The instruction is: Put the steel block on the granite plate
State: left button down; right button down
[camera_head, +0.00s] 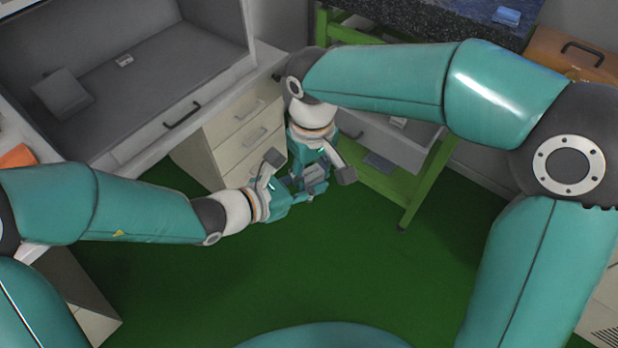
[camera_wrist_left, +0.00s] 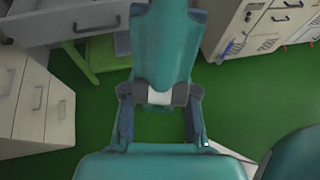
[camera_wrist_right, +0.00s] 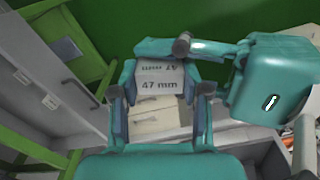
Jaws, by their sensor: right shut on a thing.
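The steel block (camera_wrist_right: 158,88) is light grey and marked "47 mm" in the right wrist view. My right gripper (camera_head: 312,174) is shut on it, in the air above the green floor. My left gripper (camera_head: 277,183) comes in from the left, close beside the block and the right gripper. The granite plate (camera_head: 410,18) is the dark speckled slab at the top right of the head view.
A green stand (camera_head: 423,183) carries the granite plate, with a blue item (camera_head: 507,16) on it. A grey bench (camera_head: 150,75) and a drawer cabinet (camera_head: 240,125) stand at the left. A brown case (camera_head: 570,55) is at the far right. The floor in front is clear.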

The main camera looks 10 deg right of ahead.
pick_arm(q)
jog(key=shift+w+a, duration=0.25)
jog(key=shift+w, duration=0.2)
pick_arm(e)
jog(key=shift+s+d, duration=0.1)
jog(key=shift+s, duration=0.3)
pick_arm(q)
jog(key=shift+r, duration=0.1)
pick_arm(e)
jog(key=shift+c, duration=2.4)
grip_release()
